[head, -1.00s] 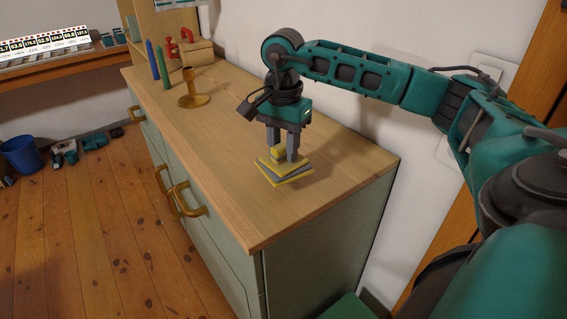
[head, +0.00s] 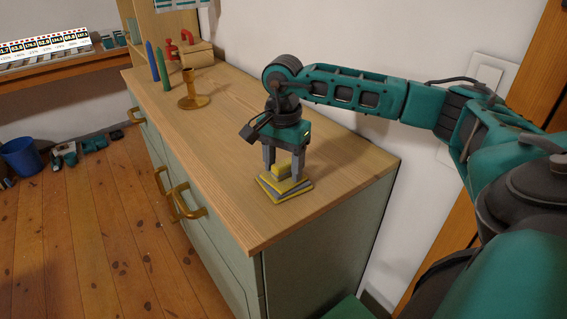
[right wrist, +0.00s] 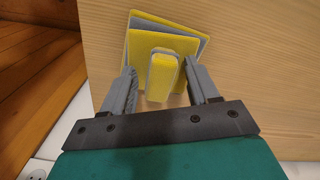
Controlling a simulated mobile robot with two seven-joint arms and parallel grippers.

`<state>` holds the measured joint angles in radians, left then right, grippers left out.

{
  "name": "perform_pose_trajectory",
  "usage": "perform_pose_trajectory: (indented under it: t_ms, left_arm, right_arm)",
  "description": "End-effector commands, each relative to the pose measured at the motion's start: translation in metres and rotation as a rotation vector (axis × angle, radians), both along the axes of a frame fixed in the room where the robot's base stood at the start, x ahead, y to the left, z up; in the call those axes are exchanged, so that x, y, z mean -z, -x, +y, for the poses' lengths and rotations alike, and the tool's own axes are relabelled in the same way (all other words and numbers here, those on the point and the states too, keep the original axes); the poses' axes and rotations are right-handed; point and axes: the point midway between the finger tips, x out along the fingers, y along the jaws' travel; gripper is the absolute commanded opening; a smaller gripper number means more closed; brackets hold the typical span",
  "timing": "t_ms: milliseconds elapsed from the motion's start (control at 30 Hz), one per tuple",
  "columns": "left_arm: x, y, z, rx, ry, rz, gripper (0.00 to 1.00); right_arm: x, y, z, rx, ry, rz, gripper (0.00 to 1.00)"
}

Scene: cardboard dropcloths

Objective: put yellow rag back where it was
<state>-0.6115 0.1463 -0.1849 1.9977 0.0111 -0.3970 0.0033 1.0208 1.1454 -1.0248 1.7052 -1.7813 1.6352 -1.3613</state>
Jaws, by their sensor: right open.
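The yellow rag (head: 285,190) lies folded in flat yellow and grey layers on the wooden top of the cabinet (head: 225,135), near its front end. A raised yellow piece stands up from its middle; I cannot tell for sure whether it is a fold of the rag. My right gripper (head: 283,176) points down over the rag, open, with one finger on each side of the raised piece. In the right wrist view, gaps show between the fingers and the raised piece of the rag (right wrist: 163,78). My left gripper is out of view.
A brass candlestick (head: 190,92) and blue and green candles (head: 158,65) stand farther back on the cabinet. A red clamp (head: 177,45) is beyond them. The wall is close on the right. The cabinet top around the rag is clear.

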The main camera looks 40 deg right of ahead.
Motion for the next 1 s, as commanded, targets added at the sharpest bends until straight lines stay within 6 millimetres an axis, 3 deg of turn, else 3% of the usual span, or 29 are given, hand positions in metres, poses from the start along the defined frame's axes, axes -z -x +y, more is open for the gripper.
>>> perform_pose_trajectory:
  t_ms: [300,700,1000]
  left_arm:
    - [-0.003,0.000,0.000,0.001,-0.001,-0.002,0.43]
    - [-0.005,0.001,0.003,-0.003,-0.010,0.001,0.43]
    - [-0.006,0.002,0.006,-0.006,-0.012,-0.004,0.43]
  right_arm:
    - [-0.009,0.000,0.000,0.000,-0.001,-0.002,0.59]
    - [-0.091,-0.001,0.000,0.000,-0.001,-0.004,0.59]
    - [-0.122,0.000,0.000,0.000,0.000,-0.001,0.59]
